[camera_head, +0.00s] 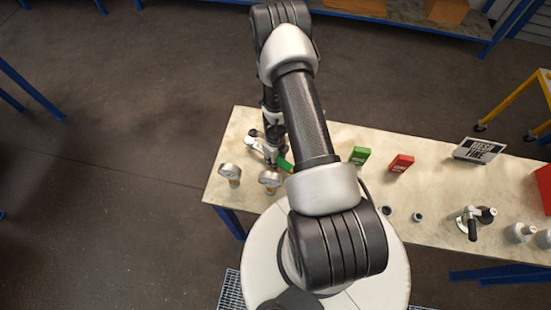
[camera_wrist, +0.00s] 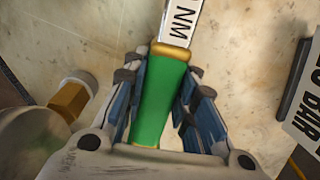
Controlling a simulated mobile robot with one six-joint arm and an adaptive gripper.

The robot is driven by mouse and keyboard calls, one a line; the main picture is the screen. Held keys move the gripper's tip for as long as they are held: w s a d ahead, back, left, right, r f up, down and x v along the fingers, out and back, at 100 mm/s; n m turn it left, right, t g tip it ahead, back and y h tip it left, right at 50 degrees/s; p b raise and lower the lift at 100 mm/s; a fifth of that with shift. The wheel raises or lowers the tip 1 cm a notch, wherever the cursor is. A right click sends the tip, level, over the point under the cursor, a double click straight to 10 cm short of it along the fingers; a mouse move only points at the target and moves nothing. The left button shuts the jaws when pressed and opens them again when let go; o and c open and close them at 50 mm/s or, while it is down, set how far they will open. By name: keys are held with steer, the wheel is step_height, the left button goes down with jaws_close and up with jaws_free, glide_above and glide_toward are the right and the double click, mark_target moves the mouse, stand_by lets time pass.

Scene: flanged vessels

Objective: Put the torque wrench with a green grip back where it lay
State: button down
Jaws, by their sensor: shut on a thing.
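The torque wrench with a green grip (camera_wrist: 160,100) is between the fingers of my gripper (camera_wrist: 167,88) in the wrist view. The fingers are shut on its green grip, one on each side. A brass-coloured collar and a white shaft marked "NM" extend from the grip toward the top edge; the wrench's far end is out of view. In the head view a bit of the green grip (camera_head: 286,165) shows beside my arm, over the left part of the pale bench (camera_head: 330,222). My arm hides most of the wrench there. I cannot tell whether it touches the bench.
Two gauges (camera_head: 230,173) (camera_head: 270,180) stand at the bench's left end; one is close to my gripper. A green block (camera_head: 359,156), a red block (camera_head: 401,163) and a sign (camera_head: 480,150) stand along the back. A flanged metal fitting (camera_head: 472,221) is at right.

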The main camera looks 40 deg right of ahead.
steer(key=shift+f, duration=0.15)
steer(key=c, duration=1.2)
jaws_free()
